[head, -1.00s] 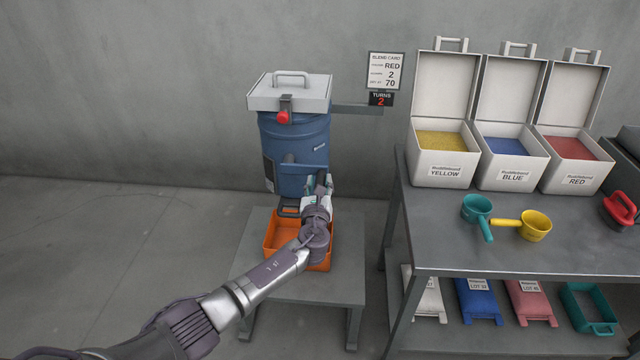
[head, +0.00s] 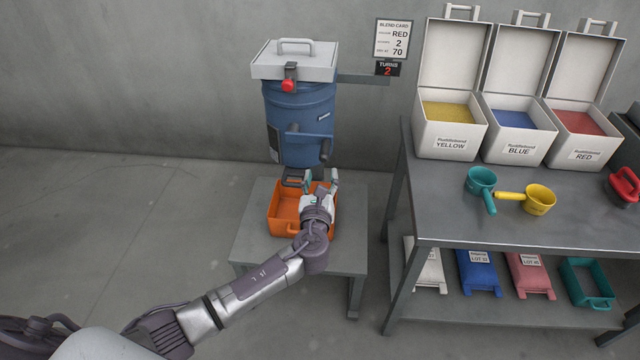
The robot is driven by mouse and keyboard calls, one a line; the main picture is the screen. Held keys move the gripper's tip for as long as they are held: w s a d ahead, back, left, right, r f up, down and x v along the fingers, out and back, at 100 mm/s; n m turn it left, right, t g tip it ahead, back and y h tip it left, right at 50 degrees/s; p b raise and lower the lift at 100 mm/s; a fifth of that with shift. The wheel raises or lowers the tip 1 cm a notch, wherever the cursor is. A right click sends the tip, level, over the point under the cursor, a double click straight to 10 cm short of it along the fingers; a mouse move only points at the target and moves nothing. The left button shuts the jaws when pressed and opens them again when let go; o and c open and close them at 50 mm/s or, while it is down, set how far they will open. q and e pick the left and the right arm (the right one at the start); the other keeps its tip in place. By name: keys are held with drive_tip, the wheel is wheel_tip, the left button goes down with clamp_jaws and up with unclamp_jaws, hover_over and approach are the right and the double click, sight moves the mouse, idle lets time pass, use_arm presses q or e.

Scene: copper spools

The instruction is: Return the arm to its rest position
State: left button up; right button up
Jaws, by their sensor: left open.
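My left arm reaches in from the lower left. Its left gripper (head: 320,184) is open and empty, fingers pointing away from me, over the right part of an orange tray (head: 284,209). The tray sits on a low grey stand (head: 258,247) and shows no contents where I can see in; my gripper hides its right side. Just behind the gripper stands a blue drum (head: 300,112) with a grey lid and a red knob (head: 289,86). A dark outlet (head: 294,178) is under the drum. My right gripper is not in view.
A grey workbench (head: 545,225) on the right holds three open boxes, yellow (head: 447,138), blue (head: 516,146) and red (head: 590,150), plus a teal scoop (head: 481,181) and yellow scoop (head: 538,200). Bags lie on its lower shelf. Floor at left is clear.

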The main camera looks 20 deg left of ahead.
use_arm(q)
drive_tip(key=shift+v, duration=1.15)
drive_tip(key=s+a+f+n+g+h, duration=0.1)
drive_tip(key=s+f+n+g, duration=0.3)
drive_tip(key=f, duration=0.7)
drive_tip(key=s+a+f+n+g, duration=0.2)
drive_tip(key=s+f+n, duration=0.3)
drive_tip(key=f, duration=0.6)
drive_tip(key=s+a+f+n+g+h, duration=0.1)
drive_tip(key=s+f+n+g, duration=0.15)
drive_tip(key=s+f, duration=0.6)
drive_tip(key=s+f+n+g+h, duration=0.1)
drive_tip(key=s+f+n, duration=0.4)
drive_tip(key=s, duration=0.7)
drive_tip(key=s+f+n+g, duration=0.4)
drive_tip(key=s+f+n, duration=0.2)
drive_tip(key=s+f, duration=0.3)
drive_tip(key=s+d+f+n+g+h, duration=0.1)
drive_tip(key=s+f+n+g, duration=0.2)
drive_tip(key=s, duration=1.2)
wheel_tip(320, 180, down, 4)
drive_tip(key=n, duration=0.3)
drive_tip(key=shift+s+h, duration=0.2)
drive_tip(key=shift+h, duration=0.1)
drive_tip(key=shift+n, duration=0.25)
